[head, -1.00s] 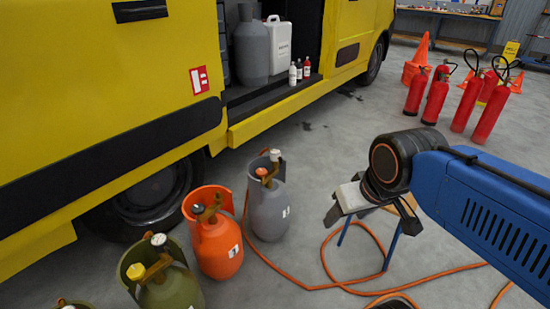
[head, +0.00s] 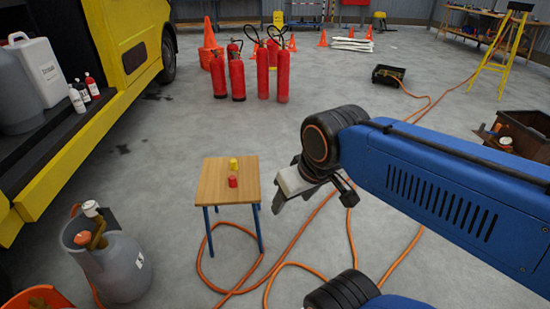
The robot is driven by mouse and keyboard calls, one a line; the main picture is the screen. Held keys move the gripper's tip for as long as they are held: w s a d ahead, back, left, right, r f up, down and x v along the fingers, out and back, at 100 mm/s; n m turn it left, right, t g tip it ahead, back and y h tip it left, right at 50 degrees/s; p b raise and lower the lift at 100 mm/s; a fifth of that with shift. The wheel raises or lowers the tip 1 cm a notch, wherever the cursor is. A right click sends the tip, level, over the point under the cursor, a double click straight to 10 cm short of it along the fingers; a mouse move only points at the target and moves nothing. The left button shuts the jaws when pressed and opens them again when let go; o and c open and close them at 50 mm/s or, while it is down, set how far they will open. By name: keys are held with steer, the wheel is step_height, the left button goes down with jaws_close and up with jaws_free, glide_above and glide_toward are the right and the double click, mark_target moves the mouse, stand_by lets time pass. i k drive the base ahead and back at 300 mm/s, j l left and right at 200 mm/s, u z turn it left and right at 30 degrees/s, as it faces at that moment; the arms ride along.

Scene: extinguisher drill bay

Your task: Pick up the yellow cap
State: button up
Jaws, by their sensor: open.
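A small yellow cap (head: 234,164) sits on top of a small wooden table (head: 212,190) with blue legs, near the middle of the head view. A red cap (head: 232,181) sits just in front of it. My gripper (head: 312,196) is open and empty, pointing down to the right of the table in the picture. It is apart from both caps. Part of the gripper is hidden behind my wrist.
A grey gas cylinder (head: 111,264) stands at lower left beside the yellow van (head: 75,130). Several red extinguishers (head: 237,75) stand behind the table. An orange hose (head: 287,245) runs over the floor around the table legs. Open floor lies beyond the table.

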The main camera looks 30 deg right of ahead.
mark_target(233, 163)
steer(key=z, duration=0.25)
steer(key=u, duration=1.75)
steer(key=z, duration=1.75)
steer(key=i+u, duration=0.3)
steer(key=i+l+u, duration=0.25)
steer(key=i, duration=0.25)
